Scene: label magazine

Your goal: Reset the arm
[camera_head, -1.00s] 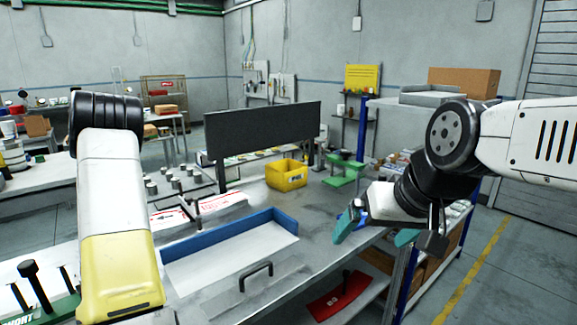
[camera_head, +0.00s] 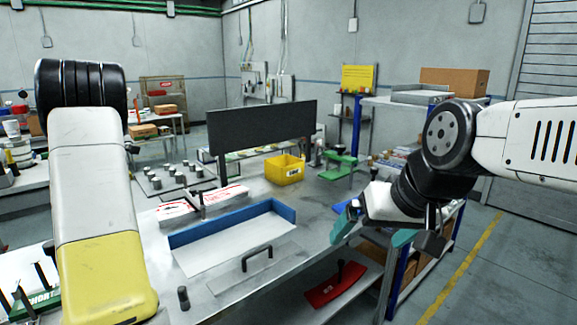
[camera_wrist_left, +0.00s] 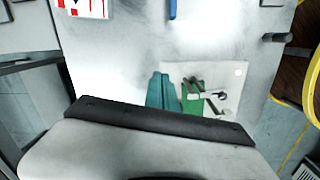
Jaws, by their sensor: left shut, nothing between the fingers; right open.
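My right gripper (camera_head: 373,232) hangs at the right of the head view, its teal fingers apart and empty, in front of the bench's right edge. My left arm comes down the left side of the head view; its gripper is out of that frame. In the left wrist view my left gripper (camera_wrist_left: 161,92) shows its teal fingers shut together with nothing between them, above the light bench top. Beyond and beside it lies a green holder (camera_wrist_left: 192,103) with dark parts on a pale plate.
The metal bench holds a blue-edged white tray (camera_head: 230,258), a yellow bin (camera_head: 284,171), a dark panel (camera_head: 262,128) and red-and-white label stacks (camera_head: 177,212). A red piece (camera_head: 337,288) lies on the lower shelf. Floor right of the bench is clear.

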